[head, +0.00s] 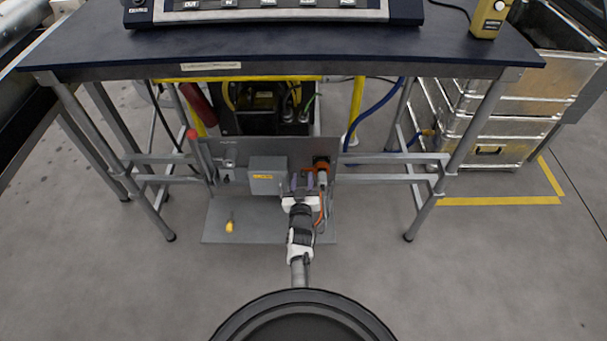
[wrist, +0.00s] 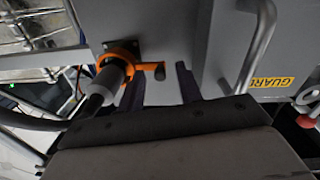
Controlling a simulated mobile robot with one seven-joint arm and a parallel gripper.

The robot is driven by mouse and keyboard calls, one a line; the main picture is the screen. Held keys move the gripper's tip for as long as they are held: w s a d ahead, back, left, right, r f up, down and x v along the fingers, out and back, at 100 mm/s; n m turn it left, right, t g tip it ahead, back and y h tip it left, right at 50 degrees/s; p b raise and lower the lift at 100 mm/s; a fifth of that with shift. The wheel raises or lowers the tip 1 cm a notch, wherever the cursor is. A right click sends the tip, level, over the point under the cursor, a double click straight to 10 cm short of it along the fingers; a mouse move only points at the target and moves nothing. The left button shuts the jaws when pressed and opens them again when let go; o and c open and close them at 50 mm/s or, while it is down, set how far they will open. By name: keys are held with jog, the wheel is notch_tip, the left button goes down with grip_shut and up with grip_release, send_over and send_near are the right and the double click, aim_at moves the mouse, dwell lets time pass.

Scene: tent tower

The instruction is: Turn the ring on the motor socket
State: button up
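The motor socket (head: 321,160) is on the right part of an upright grey panel. In the wrist view its orange ring (wrist: 122,48) surrounds the socket, with a short orange lever with a dark tip (wrist: 156,70) pointing right. A grey-white plug (wrist: 108,80) with a dark cable sits at the socket. My gripper (head: 302,182) is in front of the panel, just left of and below the socket. In the wrist view my gripper (wrist: 160,82) is open, with its purple fingers apart. The lever's tip appears between the fingertips; I cannot tell whether they touch it.
A grey box with a yellow GUARD label (wrist: 283,82) and a bar handle (wrist: 258,45) are close beside the fingers. A red-topped lever (head: 194,150) stands at the panel's left. A yellow object (head: 230,226) is on the base plate. The table (head: 270,48) overhangs behind.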

jog(key=shift+c, duration=0.3)
grip_shut()
jog(key=shift+r, duration=0.15)
jog(key=shift+d+r+m+y+b, duration=0.1)
jog(key=shift+d+r+m+b, duration=0.7)
jog(key=shift+m, duration=2.15)
jog(key=shift+d+r+m+y+b, duration=0.1)
jog(key=shift+d+r+m+b, duration=0.2)
jog(key=shift+d+r+m, duration=1.8)
jog(key=shift+d+r+m+y+b, duration=0.1)
jog(key=shift+d+r+m+b, duration=0.3)
jog(key=shift+m, duration=3.35)
jog(key=shift+a, duration=0.15)
jog(key=shift+o, duration=0.3)
grip_release()
jog(key=shift+f, duration=0.2)
